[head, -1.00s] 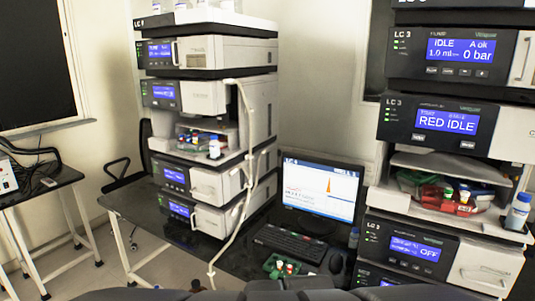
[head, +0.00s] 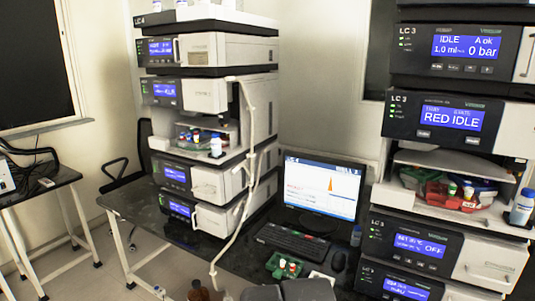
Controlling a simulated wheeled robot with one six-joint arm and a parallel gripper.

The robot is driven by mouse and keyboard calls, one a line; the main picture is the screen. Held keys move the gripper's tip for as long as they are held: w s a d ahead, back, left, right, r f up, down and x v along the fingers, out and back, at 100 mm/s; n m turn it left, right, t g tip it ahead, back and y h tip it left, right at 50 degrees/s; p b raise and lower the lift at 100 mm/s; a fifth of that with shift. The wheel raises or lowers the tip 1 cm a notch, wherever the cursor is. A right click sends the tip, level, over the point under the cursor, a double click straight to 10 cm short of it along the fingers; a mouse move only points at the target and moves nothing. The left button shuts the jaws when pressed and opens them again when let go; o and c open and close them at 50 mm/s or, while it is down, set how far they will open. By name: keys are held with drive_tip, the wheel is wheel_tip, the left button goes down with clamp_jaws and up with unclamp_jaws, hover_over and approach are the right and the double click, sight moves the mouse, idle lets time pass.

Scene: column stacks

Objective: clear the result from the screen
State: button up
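The computer screen (head: 308,208) stands on the dark bench between the two instrument stacks. It is lit and shows a white window with a narrow orange peak, a little text and a blue border; the text is too small to read. A black keyboard (head: 292,241) lies in front of it, and a dark mouse (head: 338,261) lies to the right of the keyboard. Dark grey parts at the bottom edge look like part of my own body. My gripper's fingertips do not show.
The LC 4 stack (head: 225,55) stands left of the screen, with a white tube hanging down its front. The LC 3 stack (head: 408,118) stands close on the right. A green rack (head: 282,266) with vials and brown bottles (head: 198,291) are near the front.

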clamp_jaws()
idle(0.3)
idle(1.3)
